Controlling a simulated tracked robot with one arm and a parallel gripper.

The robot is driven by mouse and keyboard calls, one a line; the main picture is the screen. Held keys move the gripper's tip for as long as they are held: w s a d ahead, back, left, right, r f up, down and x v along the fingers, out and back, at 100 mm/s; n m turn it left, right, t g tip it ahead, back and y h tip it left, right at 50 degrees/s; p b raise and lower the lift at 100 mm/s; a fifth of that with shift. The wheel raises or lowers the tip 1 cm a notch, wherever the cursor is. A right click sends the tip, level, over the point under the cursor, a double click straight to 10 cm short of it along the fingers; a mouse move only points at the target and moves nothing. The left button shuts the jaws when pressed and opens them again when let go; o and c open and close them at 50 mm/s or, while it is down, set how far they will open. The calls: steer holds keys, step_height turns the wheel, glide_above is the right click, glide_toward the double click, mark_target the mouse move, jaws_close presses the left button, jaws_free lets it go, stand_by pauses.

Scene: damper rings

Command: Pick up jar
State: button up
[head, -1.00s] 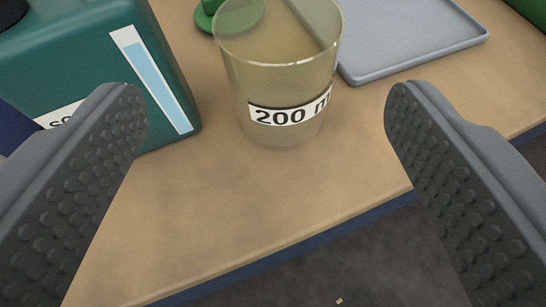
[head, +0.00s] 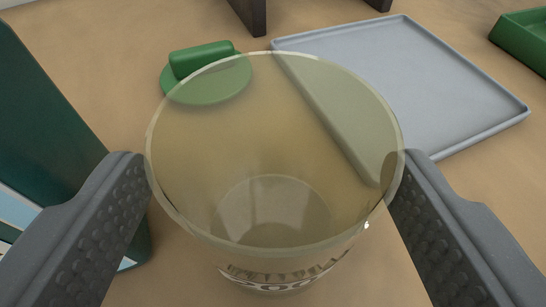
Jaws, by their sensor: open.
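The jar (head: 275,215) is a clear, yellowish open-topped vessel with a white label bearing dark print, seen from above in the head view. It stands upright on the tan table and looks empty. My gripper (head: 268,170) is open, with one dark studded finger on each side of the jar. The fingertips are close to the jar's rim at left and right; I cannot tell whether they touch it.
A teal container (head: 45,140) stands close on the left, beside my left finger. A green lid-like piece with a handle (head: 205,72) lies behind the jar. A grey tray (head: 420,75) lies behind right, and a green bin (head: 525,38) is at far right.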

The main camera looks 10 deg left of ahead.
mark_target(274, 104)
steer(key=x, duration=0.5)
steer(key=shift+w+d+r, duration=0.15)
steer(key=shift+r, duration=0.25)
steer(key=c, duration=0.7)
steer(key=shift+c, duration=0.2)
